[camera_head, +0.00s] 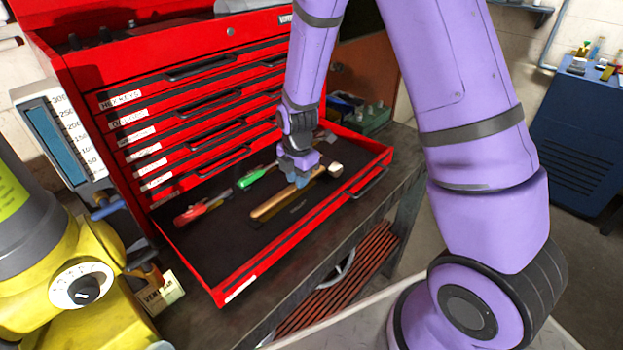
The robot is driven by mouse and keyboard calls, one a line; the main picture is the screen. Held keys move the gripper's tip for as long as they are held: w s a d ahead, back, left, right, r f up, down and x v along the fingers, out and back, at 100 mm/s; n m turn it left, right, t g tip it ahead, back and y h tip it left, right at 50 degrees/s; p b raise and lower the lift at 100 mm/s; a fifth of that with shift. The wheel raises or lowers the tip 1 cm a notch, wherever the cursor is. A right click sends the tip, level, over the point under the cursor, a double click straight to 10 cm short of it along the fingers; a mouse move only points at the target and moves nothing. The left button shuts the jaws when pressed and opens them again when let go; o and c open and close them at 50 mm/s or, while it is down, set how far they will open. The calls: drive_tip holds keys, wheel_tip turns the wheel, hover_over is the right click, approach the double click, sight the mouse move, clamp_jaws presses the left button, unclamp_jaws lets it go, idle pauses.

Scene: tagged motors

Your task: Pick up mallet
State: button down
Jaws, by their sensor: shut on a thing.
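The mallet (275,204) has a tan wooden handle and a pale head (335,170). It is at the open bottom drawer (235,285) of the red tool chest, its handle pointing to the lower left. My gripper (300,181) reaches down from above and is shut on the mallet's handle near the head. The fingers hide part of the handle. I cannot tell whether the mallet rests on the drawer floor or is slightly raised.
A red-handled tool (197,211) and a green-handled tool (252,178) lie in the drawer left of the mallet. The closed drawers (200,110) rise behind. A yellow machine (70,270) stands at left. The drawer's front right floor is mostly clear.

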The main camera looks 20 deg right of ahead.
drive_tip(key=shift+s+d+f+g, duration=0.3)
drive_tip(key=shift+s+d+f, duration=0.35)
drive_tip(key=shift+s+f, duration=0.2)
drive_tip(key=shift+w+r, duration=0.15)
drive_tip(key=shift+r, duration=0.15)
drive_tip(key=r, duration=0.1)
drive_tip(key=w+d+r, duration=0.1)
drive_tip(key=r, duration=0.2)
drive_tip(key=shift+w+d+r, duration=0.1)
drive_tip(key=shift+w+d, duration=0.15)
drive_tip(key=shift+w, duration=0.05)
drive_tip(key=r, duration=0.1)
drive_tip(key=a+r, duration=0.1)
drive_tip(key=r, duration=0.1)
drive_tip(key=s+r, duration=0.1)
drive_tip(key=shift+a+r, duration=0.35)
drive_tip(key=shift+r, duration=0.05)
drive_tip(key=shift+w, duration=0.1)
